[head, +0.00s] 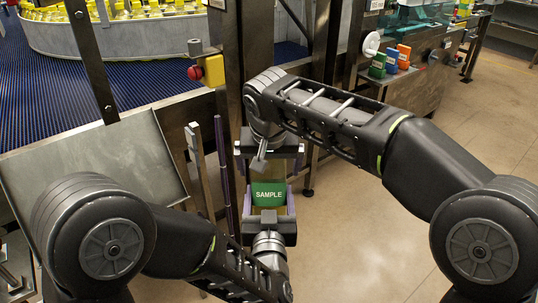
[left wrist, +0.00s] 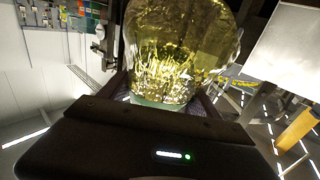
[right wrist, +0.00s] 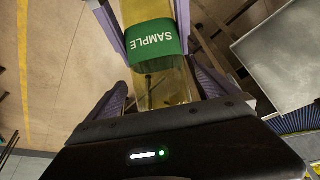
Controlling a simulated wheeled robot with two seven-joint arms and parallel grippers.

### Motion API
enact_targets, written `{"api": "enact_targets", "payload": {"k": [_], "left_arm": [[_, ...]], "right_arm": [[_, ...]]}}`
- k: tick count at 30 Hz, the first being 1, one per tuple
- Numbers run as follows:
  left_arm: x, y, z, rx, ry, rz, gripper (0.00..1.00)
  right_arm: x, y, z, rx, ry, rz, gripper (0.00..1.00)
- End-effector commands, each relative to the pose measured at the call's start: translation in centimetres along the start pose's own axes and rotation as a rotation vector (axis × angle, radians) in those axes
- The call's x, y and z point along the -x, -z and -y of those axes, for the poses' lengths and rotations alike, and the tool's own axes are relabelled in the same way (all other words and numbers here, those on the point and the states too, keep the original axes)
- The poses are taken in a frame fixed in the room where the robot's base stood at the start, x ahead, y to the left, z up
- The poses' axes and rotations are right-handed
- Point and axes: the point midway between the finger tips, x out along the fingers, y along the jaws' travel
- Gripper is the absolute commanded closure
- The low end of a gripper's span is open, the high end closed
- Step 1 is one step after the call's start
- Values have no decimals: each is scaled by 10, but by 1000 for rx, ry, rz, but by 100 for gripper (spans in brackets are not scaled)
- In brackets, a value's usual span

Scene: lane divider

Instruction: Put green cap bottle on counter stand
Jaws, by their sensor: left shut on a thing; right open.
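A bottle of clear yellow liquid with a green band reading "SAMPLE" (head: 268,194) is in mid-air in front of the post. My left gripper (head: 268,208) is shut on it from below, one finger on each side. In the left wrist view the bottle's yellow body (left wrist: 180,45) fills the space between the fingers. My right gripper (head: 269,163) is open above, its fingers on either side of the bottle's upper end. In the right wrist view the bottle (right wrist: 165,90) reaches between those fingers, with gaps beside it. I cannot make out a cap or surely tell which surface is the counter stand.
A grey flat panel (head: 120,160) lies at the left, near my left arm. Behind are a blue conveyor (head: 60,85), a curved metal rail with yellow bottles, and a red button (head: 194,73). Green, orange and blue containers (head: 390,58) stand on a back counter. Floor at right is clear.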

Motion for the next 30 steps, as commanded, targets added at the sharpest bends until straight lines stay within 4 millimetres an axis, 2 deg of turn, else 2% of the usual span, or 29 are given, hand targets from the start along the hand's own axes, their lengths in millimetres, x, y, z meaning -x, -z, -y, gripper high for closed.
{"api": "enact_targets", "payload": {"k": [1, 6, 17, 30], "left_arm": [[0, 0, 0, 0, 0, 0, 66], [0, 0, 0, 0, 0, 0, 66], [0, 0, 0, 0, 0, 0, 66], [0, 0, 0, 0, 0, 0, 66]], "right_arm": [[-9, -1, 0, 1, -2, 3, 2], [-26, 0, 0, 1, -1, 0, 2], [-31, 0, 0, 1, 0, 0, 2], [-30, 0, 0, 1, 0, 0, 37]]}}
